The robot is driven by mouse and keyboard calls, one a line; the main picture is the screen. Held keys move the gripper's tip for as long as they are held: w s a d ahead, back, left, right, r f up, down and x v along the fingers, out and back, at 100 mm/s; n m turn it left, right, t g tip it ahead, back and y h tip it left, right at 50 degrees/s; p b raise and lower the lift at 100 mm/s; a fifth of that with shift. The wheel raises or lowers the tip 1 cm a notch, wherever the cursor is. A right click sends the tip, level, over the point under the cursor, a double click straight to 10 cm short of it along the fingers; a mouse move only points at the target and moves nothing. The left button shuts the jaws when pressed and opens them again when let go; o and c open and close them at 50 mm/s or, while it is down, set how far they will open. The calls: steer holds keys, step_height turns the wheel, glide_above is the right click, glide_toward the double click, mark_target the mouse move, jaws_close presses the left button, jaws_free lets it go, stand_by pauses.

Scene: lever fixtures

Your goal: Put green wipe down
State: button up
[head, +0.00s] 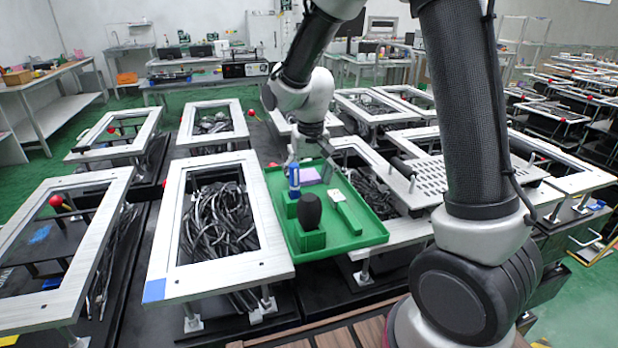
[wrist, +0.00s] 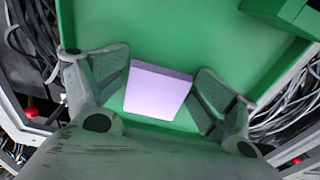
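A flat lilac block (wrist: 158,92), perhaps the wipe, lies in the green tray (head: 352,245). It also shows in the head view (head: 311,176), partly behind a blue-topped item. I see no separate green wipe. My gripper (head: 309,158) is over the far end of the tray. The fingertips are partly hidden in the head view.
In the tray stand a blue-and-white item (head: 294,181), a dark rounded item (head: 309,211) on a green block, and a white-and-green brush-like item (head: 345,212). White frames (head: 160,250) with black cables surround the tray closely. A perforated plate (head: 450,178) is at right.

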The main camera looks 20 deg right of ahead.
mark_target(310, 179)
steer(key=shift+r, duration=0.1)
steer(key=shift+r, duration=0.35)
step_height(310, 179, up, 12)
steer(key=s+d+r+t, duration=0.1)
steer(key=s+d+r, duration=0.1)
steer(key=s+d, duration=0.5)
steer(key=s+d+r+t, duration=0.2)
steer(key=s+d, duration=0.6)
steer(key=s, duration=0.9)
steer(key=shift+s, duration=0.25)
steer(key=shift+o, duration=0.6)
steer(key=shift+r, duration=0.1)
